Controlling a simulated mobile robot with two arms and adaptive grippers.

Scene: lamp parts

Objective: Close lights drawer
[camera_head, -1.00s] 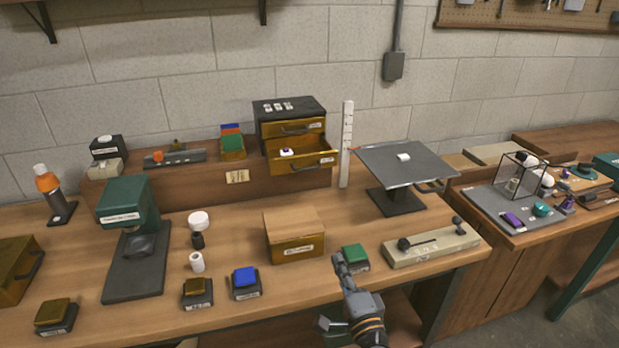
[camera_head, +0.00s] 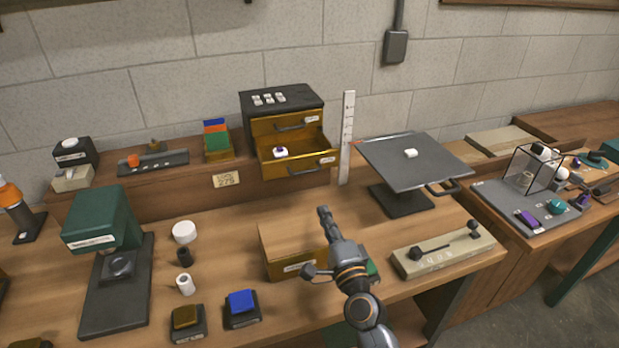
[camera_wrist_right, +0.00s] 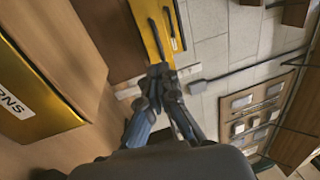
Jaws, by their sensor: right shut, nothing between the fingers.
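A small dark cabinet (camera_head: 282,98) with yellow drawers stands on the raised wooden shelf at the back. Its lower drawer (camera_head: 297,163) is pulled open, with a small white and purple item (camera_head: 280,152) inside. The upper drawer (camera_head: 285,126) looks closed. In the right wrist view a yellow drawer front with a dark handle (camera_wrist_right: 156,38) shows beyond the fingers. My right gripper (camera_head: 324,212) is shut and empty, in front of and below the open drawer, apart from it. It also shows in the right wrist view (camera_wrist_right: 160,72). My left gripper is out of view.
A yellow-brown box (camera_head: 290,247) stands beside my right arm. A white upright ruler (camera_head: 347,138) stands just right of the drawer. A grey tilted plate on a stand (camera_head: 415,165) is further right. A green machine (camera_head: 103,220) stands left.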

